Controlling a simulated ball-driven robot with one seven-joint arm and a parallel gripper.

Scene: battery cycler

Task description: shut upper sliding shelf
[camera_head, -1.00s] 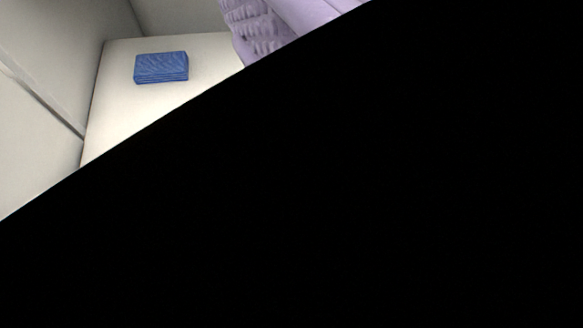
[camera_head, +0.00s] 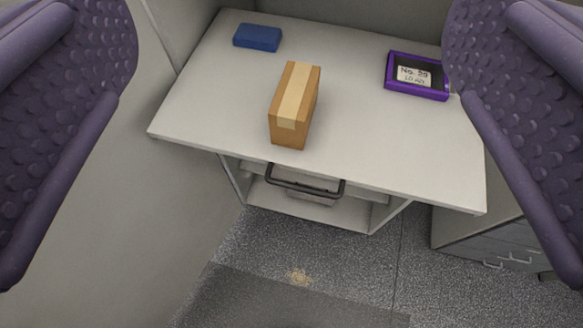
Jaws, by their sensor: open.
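My gripper (camera_head: 290,120) is open and empty, its two purple textured fingers wide apart at the left and right edges of the view. Below the front edge of the white table (camera_head: 400,160) is a cabinet opening. In it, a sliding shelf with a dark bar handle (camera_head: 305,184) shows just under the tabletop. A pale lower board (camera_head: 330,213) lies beneath it. The tabletop hides most of the shelf, so I cannot tell how far it is pulled out. Neither finger touches it.
On the table are a blue block (camera_head: 257,37), a tan taped box (camera_head: 296,105) and a purple-framed label reading No. 29 (camera_head: 417,76). A grey wall (camera_head: 120,190) stands at the left, a grey drawer cabinet (camera_head: 490,240) at the right. Speckled floor (camera_head: 330,262) is clear in front.

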